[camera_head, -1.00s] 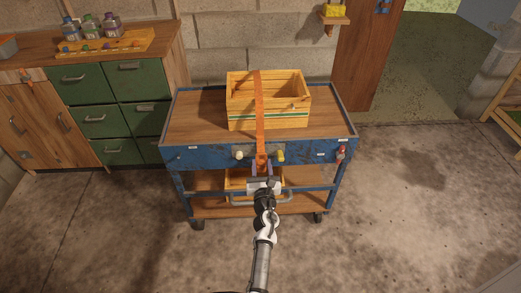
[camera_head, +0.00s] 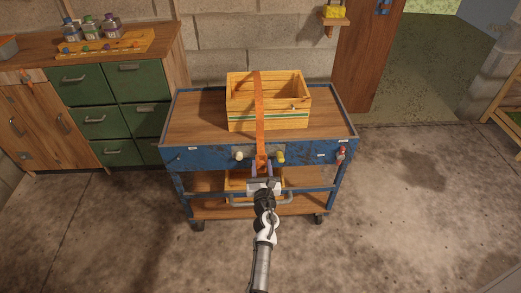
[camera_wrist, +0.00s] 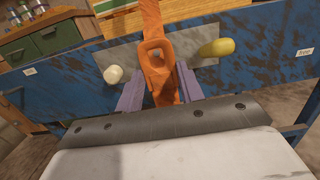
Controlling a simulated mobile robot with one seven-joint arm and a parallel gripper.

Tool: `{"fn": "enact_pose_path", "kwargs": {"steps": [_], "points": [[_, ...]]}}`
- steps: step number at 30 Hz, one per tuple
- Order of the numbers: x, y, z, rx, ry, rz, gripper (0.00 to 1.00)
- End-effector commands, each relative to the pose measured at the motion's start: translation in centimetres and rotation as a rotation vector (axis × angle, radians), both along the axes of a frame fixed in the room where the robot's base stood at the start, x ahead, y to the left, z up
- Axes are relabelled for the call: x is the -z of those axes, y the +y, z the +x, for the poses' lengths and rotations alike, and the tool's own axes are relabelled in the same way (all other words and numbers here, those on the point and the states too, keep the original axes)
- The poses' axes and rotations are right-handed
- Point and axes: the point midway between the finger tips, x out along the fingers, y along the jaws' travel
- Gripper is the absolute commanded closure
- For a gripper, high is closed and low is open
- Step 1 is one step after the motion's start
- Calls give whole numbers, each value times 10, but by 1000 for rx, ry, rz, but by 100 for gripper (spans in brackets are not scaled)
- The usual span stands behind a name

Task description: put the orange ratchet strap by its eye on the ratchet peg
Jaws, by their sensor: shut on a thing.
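The orange ratchet strap (camera_head: 260,112) runs over the wooden crate (camera_head: 288,117) and down the front of the blue cart. Its lower end shows in the wrist view as an orange eye piece (camera_wrist: 159,76) with an opening near its top. My gripper (camera_head: 262,172) is shut on this piece, its purple fingers on both sides in the wrist view (camera_wrist: 160,90). Two pegs stick out of the cart's front plate: a cream one (camera_wrist: 113,74) left of the eye and a yellow one (camera_wrist: 217,48) right of it. The eye is apart from both. I cannot tell which is the ratchet peg.
The crate stands on the cart top (camera_head: 193,118). A grey handle (camera_head: 238,202) and lower shelves are below my gripper. A red item (camera_head: 340,152) hangs at the cart's right corner. A green-drawered cabinet (camera_head: 101,119) stands left.

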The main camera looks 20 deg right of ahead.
Motion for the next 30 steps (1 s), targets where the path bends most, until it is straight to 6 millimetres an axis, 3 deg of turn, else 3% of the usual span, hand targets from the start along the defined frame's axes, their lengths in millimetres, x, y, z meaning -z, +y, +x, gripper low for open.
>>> {"fn": "enact_pose_path", "kwargs": {"steps": [30], "points": [[1, -4, 12, 0, 0, 0, 85]]}}
